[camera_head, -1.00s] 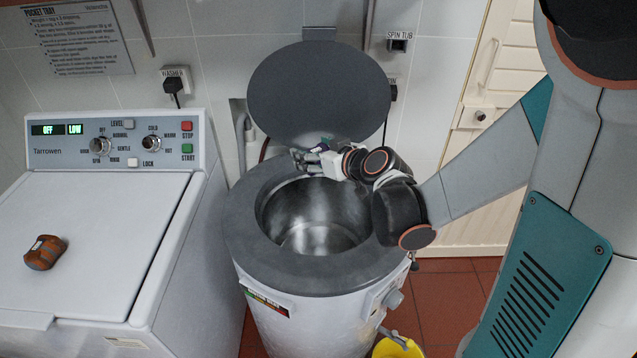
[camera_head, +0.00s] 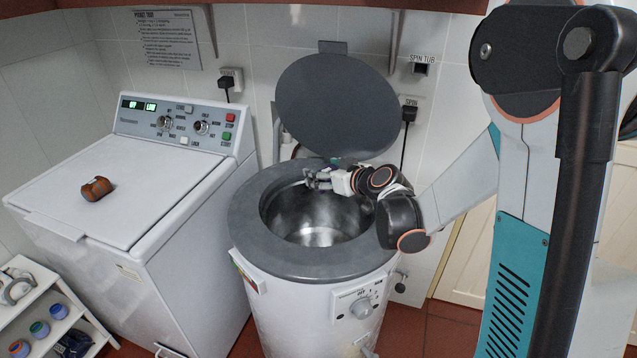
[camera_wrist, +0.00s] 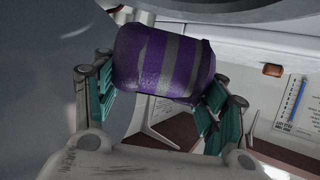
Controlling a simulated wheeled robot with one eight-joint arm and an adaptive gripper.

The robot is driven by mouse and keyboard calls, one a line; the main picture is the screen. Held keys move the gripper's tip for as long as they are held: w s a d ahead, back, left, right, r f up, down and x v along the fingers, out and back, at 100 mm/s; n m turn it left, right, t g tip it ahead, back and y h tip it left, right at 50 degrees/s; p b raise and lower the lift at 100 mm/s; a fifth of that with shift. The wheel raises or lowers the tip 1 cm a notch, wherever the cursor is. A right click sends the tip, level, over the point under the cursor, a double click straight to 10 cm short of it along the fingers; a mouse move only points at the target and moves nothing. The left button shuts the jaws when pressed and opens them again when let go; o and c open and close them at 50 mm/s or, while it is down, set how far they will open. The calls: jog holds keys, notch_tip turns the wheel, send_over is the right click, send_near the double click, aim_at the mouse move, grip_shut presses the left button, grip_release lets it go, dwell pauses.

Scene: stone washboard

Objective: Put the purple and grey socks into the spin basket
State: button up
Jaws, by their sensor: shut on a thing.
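The purple and grey socks (camera_wrist: 160,62) are a striped roll between the teal finger pads of my gripper (camera_wrist: 155,88) in the wrist view. My gripper is shut on them. In the head view my gripper (camera_head: 318,180) is at the back part of the spin tub's round opening, reaching in from the right. The socks cannot be made out there. The spin basket (camera_head: 283,218) is a shiny metal drum inside the white tub with a grey rim (camera_head: 247,235). The part of its floor that I see looks empty.
The tub's round grey lid (camera_head: 335,105) stands open behind. A white washer (camera_head: 150,205) is to the left with an orange-brown bundle (camera_head: 97,188) on top. A shelf with several small jars (camera_head: 40,328) is at lower left. A wall plug and cable (camera_head: 408,115) are behind.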

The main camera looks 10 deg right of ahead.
jog(key=w+f+y+b, duration=0.1)
jog(key=w+f+b, duration=0.1)
jog(key=w+f, duration=0.45)
notch_tip(320, 180, down, 9)
jog(key=b, duration=0.6)
jog(key=shift+w+a+f+n, duration=0.15)
jog(key=shift+w+f+n, duration=0.05)
jog(key=shift+w+n, duration=0.2)
jog(key=o, duration=1.3)
jog(key=shift+c, duration=0.2)
jog(key=shift+r, duration=0.1)
